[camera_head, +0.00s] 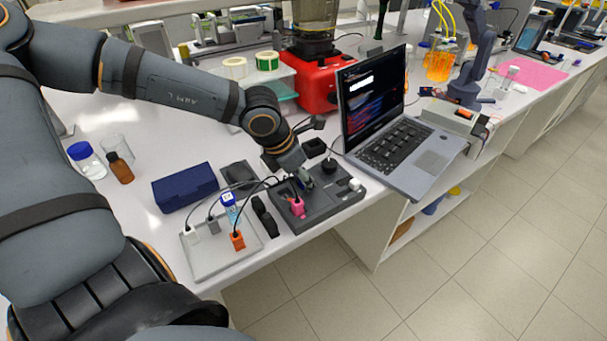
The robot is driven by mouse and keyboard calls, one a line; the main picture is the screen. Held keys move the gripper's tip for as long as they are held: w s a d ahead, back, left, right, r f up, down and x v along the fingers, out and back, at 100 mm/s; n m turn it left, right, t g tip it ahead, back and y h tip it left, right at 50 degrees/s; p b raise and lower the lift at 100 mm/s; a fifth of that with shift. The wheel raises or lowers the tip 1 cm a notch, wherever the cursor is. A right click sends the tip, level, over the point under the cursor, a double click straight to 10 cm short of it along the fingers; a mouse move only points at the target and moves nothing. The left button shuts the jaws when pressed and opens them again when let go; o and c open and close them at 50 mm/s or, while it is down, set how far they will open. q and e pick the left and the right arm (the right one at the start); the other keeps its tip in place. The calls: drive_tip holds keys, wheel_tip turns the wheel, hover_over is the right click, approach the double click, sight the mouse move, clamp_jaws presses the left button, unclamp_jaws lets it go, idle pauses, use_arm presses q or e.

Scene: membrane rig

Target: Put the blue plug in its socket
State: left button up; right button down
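My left gripper (303,180) points down over the dark grey rig box (335,200), close behind a pink plug (297,207) that stands in the box. Its fingertips are small and dark here, and I cannot tell whether they are open or hold something. A pale tray (207,268) left of the box holds a white plug (191,235), a grey plug (213,226) and an orange plug (237,240), with black cables. A small blue-topped item (229,199) stands at the tray's back; I cannot tell whether it is the blue plug. The socket is not clear. My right gripper is out of view.
An open laptop (395,150) stands right of the box. A red machine (315,82) is behind. The table's front edge runs close to the tray and box.

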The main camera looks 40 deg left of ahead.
use_arm(q)
wheel_tip(320, 180, up, 10)
drive_tip(key=shift+f, duration=0.1)
idle(0.7)
